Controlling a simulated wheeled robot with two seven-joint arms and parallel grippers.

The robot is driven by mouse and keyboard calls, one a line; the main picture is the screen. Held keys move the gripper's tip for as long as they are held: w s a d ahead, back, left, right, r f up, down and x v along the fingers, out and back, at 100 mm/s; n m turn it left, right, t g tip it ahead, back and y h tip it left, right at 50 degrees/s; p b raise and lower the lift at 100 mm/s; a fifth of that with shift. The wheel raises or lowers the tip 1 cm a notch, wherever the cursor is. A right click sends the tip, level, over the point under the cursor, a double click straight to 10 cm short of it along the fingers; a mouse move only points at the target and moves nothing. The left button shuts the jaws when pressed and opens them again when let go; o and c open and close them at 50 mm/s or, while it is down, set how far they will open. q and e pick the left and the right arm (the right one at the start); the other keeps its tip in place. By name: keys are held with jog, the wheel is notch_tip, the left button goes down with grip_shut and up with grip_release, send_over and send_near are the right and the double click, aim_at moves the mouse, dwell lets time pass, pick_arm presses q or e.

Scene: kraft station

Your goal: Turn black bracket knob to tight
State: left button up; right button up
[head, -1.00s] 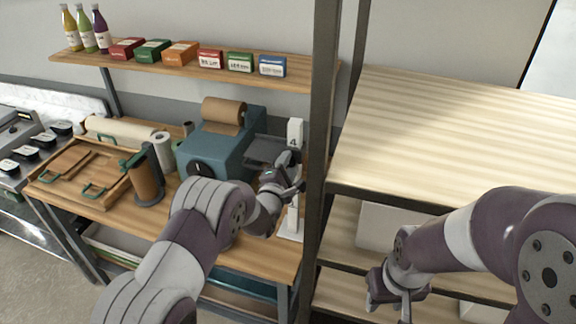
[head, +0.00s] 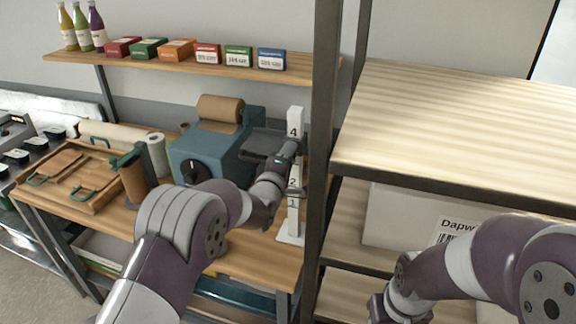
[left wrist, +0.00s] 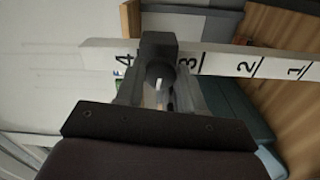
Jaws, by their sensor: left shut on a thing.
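The white numbered post (head: 295,122) stands at the right end of the wooden bench, and it crosses the left wrist view (left wrist: 218,58). In the left wrist view the black bracket (left wrist: 158,44) sits around the post between the marks 3 and 4. Its dark round knob (left wrist: 160,72) faces my left gripper (left wrist: 160,88), whose fingers are on either side of it and shut on it. In the head view my left gripper (head: 288,152) is at the post and hides most of the bracket. My right gripper (head: 392,306) is low at the right shelf, its fingers unclear.
A teal machine (head: 205,150) with a brown paper roll stands left of the post. A dark metal upright (head: 322,150) is close on the post's right. A wooden shelf unit (head: 450,120) holds a white box (head: 395,217). Wooden trays (head: 70,175) lie at the left.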

dwell(0.3)
pick_arm(q)
jog(key=o, duration=1)
